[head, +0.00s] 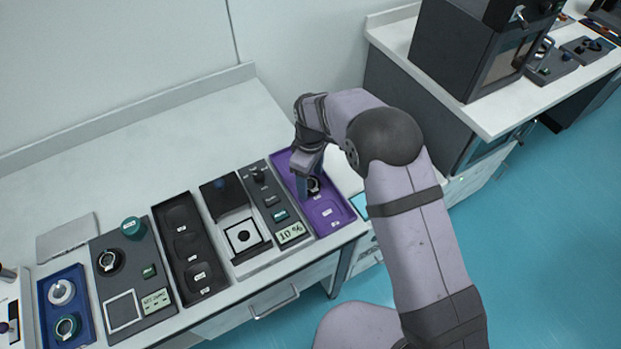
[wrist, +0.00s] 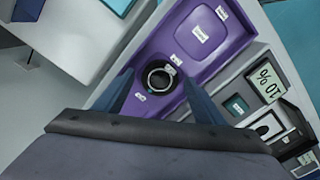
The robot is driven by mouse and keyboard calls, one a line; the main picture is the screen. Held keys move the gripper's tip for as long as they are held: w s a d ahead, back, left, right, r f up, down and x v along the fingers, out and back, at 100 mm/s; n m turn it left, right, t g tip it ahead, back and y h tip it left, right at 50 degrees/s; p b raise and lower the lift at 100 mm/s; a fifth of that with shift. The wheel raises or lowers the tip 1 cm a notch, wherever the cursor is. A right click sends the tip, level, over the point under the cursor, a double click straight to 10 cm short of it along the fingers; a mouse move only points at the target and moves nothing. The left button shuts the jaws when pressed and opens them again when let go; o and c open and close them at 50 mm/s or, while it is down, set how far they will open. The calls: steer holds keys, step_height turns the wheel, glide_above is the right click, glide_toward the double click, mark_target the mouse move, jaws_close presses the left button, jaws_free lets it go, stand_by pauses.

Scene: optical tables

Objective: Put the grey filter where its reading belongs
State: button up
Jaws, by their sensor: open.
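The grey filter, a dark round ring with a grey centre and a small white tag (wrist: 158,78), lies in the purple tray (wrist: 228,60). In the head view the filter (head: 314,185) is partly hidden by my gripper (head: 308,186). My gripper (wrist: 160,98) is open, with one blue finger on each side of the filter in the wrist view; I cannot tell if they touch it. The tray has small white labels too small to read. The meter's green display (wrist: 268,83) reads 10 %; the display also shows in the head view (head: 291,232).
Left of the purple tray are the meter panel (head: 262,178), a device with a square white stage (head: 260,246), a black tray (head: 161,222), another panel (head: 130,258) and a blue tray (head: 47,291).

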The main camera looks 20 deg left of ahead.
mark_target(310, 184)
step_height(310, 184, up, 12)
steer(key=b, duration=0.2)
steer(key=shift+b, duration=0.35)
steer(key=shift+f, duration=0.1)
steer(key=s+d+m, duration=0.4)
steer(key=d+m, duration=0.3)
steer(key=d, duration=1)
steer(key=s+d+f+m, duration=0.4)
steer(key=s+d+m, duration=0.4)
steer(key=s+d, duration=0.4)
steer(key=s, duration=0.3)
steer(key=shift+s+d+m, duration=0.25)
steer(key=shift+d+m, duration=0.05)
steer(key=shift+m, duration=0.1)
steer(key=shift+r, duration=0.1)
steer(key=shift+r+p, duration=0.35)
steer(key=shift+p, duration=0.1)
